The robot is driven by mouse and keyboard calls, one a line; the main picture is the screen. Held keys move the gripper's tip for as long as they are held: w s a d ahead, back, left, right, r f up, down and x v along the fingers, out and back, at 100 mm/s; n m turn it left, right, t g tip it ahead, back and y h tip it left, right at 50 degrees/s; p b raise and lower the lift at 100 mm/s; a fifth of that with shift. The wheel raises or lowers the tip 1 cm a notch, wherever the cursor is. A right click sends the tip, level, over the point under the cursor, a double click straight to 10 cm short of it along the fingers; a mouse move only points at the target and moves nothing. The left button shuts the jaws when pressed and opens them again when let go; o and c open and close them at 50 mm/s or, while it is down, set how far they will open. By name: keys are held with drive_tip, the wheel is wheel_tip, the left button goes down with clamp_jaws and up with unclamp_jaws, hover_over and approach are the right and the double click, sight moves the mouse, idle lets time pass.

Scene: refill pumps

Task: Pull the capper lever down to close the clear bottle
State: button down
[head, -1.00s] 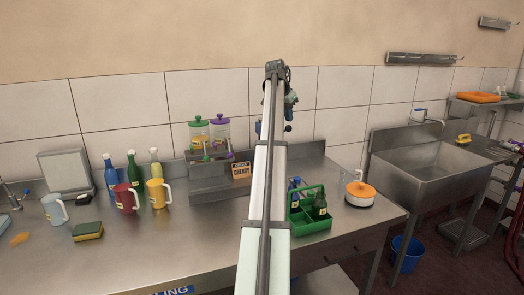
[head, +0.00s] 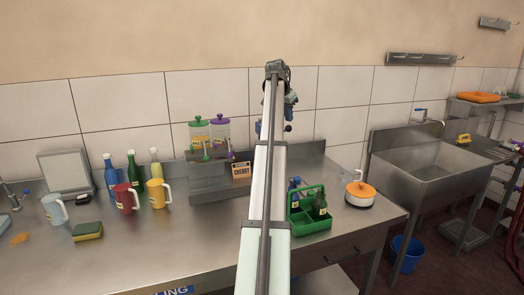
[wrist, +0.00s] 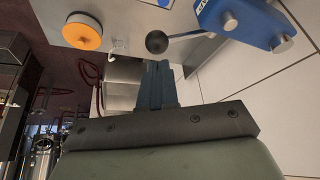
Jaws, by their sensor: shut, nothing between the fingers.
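The blue capper (wrist: 245,20) stands at the upper right of the wrist view. Its lever (wrist: 188,35) reaches left and ends in a black ball knob (wrist: 157,41). In the head view a bit of the blue capper (head: 258,127) shows left of my arm and the knob (head: 288,128) shows right of it. My gripper (wrist: 157,66) is shut and empty, with its fingertips close to the knob in the wrist view. I cannot tell whether they touch. The lever looks raised. I cannot make out the clear bottle; my arm covers much of that area.
A green caddy with bottles (head: 309,213) and an orange-lidded pot (head: 360,194) stand right of my arm. A metal stand (head: 205,190) with a cherry sign, mugs and colored bottles are at left. The counter's front left is mostly clear.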

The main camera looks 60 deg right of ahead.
sight(289, 129)
drive_tip(key=shift+f, duration=0.2)
drive_tip(key=shift+f, duration=0.5)
drive_tip(key=shift+s+a+f, duration=0.15)
drive_tip(key=shift+f, duration=0.3)
drive_tip(key=shift+s+a+f, duration=0.1)
drive_tip(key=shift+s+f, duration=0.05)
drive_tip(key=shift+f, duration=0.4)
drive_tip(key=shift+s+a+f, duration=0.1)
drive_tip(key=shift+f, duration=0.75)
